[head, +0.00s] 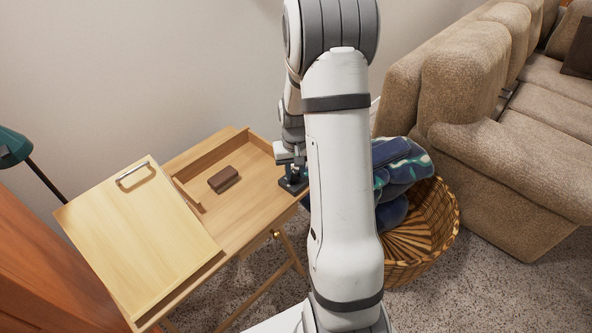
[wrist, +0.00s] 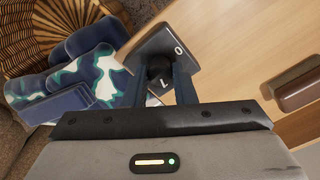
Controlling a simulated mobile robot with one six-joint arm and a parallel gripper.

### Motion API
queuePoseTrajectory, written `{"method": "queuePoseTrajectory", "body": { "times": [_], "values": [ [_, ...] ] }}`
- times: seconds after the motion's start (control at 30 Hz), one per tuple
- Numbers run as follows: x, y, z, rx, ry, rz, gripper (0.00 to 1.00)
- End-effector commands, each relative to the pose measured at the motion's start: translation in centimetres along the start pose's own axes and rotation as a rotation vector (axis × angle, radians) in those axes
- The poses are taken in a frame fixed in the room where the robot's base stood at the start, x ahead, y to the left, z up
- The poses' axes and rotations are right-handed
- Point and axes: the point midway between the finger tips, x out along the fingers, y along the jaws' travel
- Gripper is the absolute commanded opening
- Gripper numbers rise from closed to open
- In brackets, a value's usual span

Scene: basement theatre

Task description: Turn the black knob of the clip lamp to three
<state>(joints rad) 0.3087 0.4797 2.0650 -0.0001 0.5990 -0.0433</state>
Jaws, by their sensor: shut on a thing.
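My gripper (wrist: 160,82) is shut on the black knob (wrist: 159,88), with one finger on each side of it, in the wrist view. The knob sits on a dark plate (wrist: 152,46) that bears a pale ring-like mark near its far corner. A small pale mark shows on the knob, but I cannot read its setting for sure. In the head view the dark plate (head: 292,187) lies at the desk's right edge, under my gripper (head: 293,172). The knob is mostly hidden there. No clip lamp shade shows beside the plate.
The wooden desk (head: 245,205) has a tilted board (head: 135,230) with a metal handle. A brown block (head: 223,179) lies on the desk. A wicker basket (head: 440,215) with blue fabrics (head: 400,165) stands right, before a sofa (head: 500,150). A green lampshade (head: 14,147) is at far left.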

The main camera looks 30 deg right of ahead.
Motion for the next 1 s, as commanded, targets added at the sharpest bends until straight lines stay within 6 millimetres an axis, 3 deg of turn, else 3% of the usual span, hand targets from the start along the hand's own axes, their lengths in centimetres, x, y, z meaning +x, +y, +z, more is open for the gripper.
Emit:
{"method": "queuePoseTrajectory", "body": {
  "times": [1.0],
  "values": [
    [-0.34, -0.09, -0.49, 0.946, 0.015, -0.007, 0.01]
  ]
}}
